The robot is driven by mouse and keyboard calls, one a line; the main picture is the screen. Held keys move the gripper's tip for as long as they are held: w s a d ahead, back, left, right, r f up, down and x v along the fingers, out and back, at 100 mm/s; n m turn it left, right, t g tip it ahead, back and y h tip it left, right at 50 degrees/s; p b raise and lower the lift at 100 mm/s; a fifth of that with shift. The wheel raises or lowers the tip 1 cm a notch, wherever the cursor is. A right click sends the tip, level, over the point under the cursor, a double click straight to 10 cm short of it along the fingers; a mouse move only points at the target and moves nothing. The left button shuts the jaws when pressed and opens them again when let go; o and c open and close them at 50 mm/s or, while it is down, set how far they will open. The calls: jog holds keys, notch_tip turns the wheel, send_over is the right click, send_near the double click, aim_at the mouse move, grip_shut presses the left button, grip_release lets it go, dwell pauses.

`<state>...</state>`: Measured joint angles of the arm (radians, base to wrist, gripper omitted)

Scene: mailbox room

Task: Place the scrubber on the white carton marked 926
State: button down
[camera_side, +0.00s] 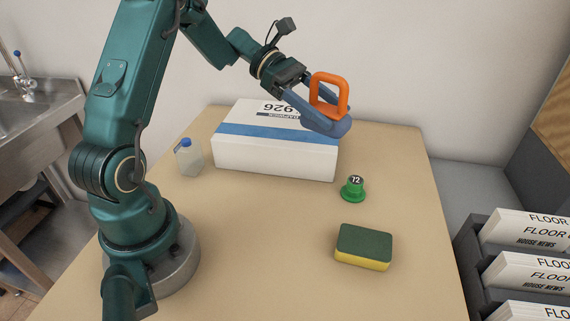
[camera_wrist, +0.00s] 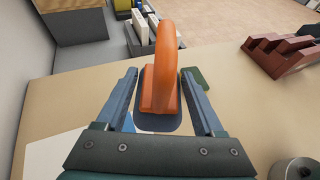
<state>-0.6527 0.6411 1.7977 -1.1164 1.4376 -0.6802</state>
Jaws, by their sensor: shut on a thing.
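The scrubber has an orange loop handle (camera_side: 343,92) and a blue-grey base; it also shows in the wrist view (camera_wrist: 162,75). My gripper (camera_side: 333,112) is shut on the scrubber, with a blue finger on each side of it in the wrist view (camera_wrist: 158,76). The white carton (camera_side: 270,155) marked 926 has a blue stripe and lies on the table. The scrubber overlaps the carton's right back end in the side view. I cannot tell whether they touch. My gripper hides part of the carton's top and label.
A green-and-yellow sponge (camera_side: 363,246) lies at the front right. A green object marked 72 (camera_side: 354,189) stands right of the carton. A small blue-capped jug (camera_side: 188,157) stands left of it. A dark red stepped rack (camera_wrist: 288,52) shows in the wrist view. The table's right side is mostly clear.

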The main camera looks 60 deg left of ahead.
aim_at(291, 130)
jog(key=a+r+n+t+y, duration=0.2)
jog(key=a+n+t+y, duration=0.15)
jog(key=a, duration=0.65)
jog(key=shift+n+t+h, duration=0.35)
jog(key=shift+n+t, duration=0.2)
jog(key=shift+a+f, duration=0.25)
jog(key=shift+f, duration=1.7)
jog(key=shift+a+f, duration=0.2)
jog(key=shift+f, duration=1.75)
jog(key=shift+f, duration=0.15)
grip_release()
